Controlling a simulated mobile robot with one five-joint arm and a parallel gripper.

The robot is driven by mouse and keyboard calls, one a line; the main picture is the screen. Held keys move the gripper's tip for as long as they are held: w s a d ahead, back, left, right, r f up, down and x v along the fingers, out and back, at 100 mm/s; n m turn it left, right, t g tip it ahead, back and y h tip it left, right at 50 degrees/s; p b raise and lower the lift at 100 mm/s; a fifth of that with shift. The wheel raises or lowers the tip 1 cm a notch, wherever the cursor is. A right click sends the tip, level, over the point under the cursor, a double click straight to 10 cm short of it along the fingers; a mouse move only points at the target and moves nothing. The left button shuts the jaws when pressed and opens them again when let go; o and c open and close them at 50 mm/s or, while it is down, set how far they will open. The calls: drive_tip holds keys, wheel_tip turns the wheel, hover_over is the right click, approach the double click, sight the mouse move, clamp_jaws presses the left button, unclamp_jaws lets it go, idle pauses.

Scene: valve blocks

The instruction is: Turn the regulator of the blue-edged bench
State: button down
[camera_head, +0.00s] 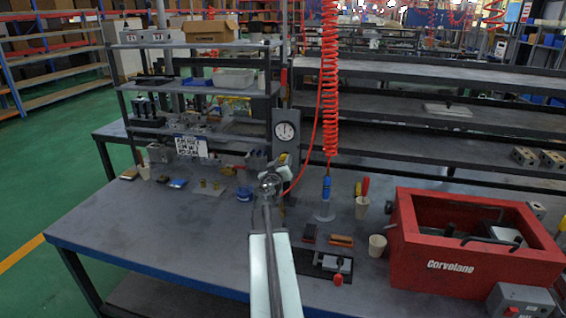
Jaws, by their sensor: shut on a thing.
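The blue-edged bench (165,240) fills the lower middle of the head view. On it stands a dark upright panel with a round white gauge (286,132). The regulator (282,160) sits below the gauge, largely hidden behind my gripper; a red air line runs from near it. My gripper (271,184) is at the end of my pale arm, right at the lower front of the regulator. It is shut on what looks like the regulator's knob, whose shape and angle are too small and covered to tell.
A red toolbox (480,255) stands at the right. A red coiled hose (330,80) hangs with a blue air tool (326,188) right of my gripper. Cups (377,246) and small blocks lie nearby. The bench's front left is clear. Shelves (400,72) stand behind.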

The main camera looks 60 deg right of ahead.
drive_tip(key=n, duration=0.5)
drive_tip(key=shift+n, duration=0.3)
drive_tip(key=n, duration=1.2)
drive_tip(key=shift+f+g, duration=0.1)
drive_tip(key=shift+g, duration=0.2)
drive_tip(key=n, duration=0.5)
drive_tip(key=shift+n, duration=0.4)
drive_tip(key=c, duration=1)
unclamp_jaws()
drive_tip(key=shift+a, duration=0.1)
